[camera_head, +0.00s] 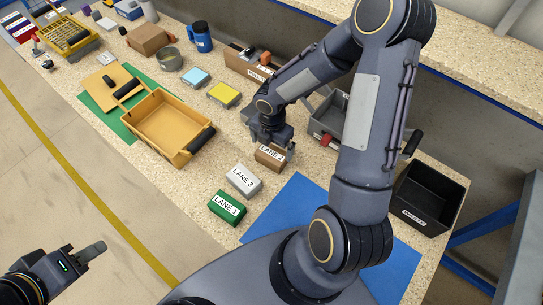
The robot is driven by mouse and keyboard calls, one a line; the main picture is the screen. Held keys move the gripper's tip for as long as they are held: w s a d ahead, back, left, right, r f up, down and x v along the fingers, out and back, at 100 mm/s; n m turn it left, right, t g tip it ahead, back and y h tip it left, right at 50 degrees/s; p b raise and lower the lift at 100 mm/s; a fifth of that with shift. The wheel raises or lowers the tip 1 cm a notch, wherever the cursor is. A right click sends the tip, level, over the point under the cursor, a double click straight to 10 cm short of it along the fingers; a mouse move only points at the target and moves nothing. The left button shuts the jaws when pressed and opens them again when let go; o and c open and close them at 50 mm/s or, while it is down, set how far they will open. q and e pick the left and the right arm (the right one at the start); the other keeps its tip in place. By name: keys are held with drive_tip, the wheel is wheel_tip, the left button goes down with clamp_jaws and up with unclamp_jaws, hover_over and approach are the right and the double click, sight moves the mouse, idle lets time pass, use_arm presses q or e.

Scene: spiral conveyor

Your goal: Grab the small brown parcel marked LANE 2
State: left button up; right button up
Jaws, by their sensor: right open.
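The small brown parcel (267,157) marked LANE 2 lies on the speckled worktop, past the white LANE 3 parcel (243,181) and the green LANE 1 parcel (227,208). My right gripper (274,146) is open and points down at the brown parcel, right above or around its far side. Its fingers are partly hidden, so I cannot tell whether they touch the parcel. My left gripper (92,250) is at the lower left, over the floor and away from the worktop. I see only part of it from the side.
A yellow tray (151,138) stands on a green mat (104,119) to the left. A blue mat (290,204) lies to the right, partly behind my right arm. A grey bin (323,123) and a black waste bin (437,193) stand further right. Sticky notes (224,95) lie behind.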

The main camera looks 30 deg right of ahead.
sight(272, 153)
wheel_tip(272, 153, down, 6)
drive_tip(key=shift+w+r, duration=0.1)
drive_tip(key=shift+r, duration=0.15)
drive_tip(key=shift+d, duration=0.1)
drive_tip(key=c, duration=0.9)
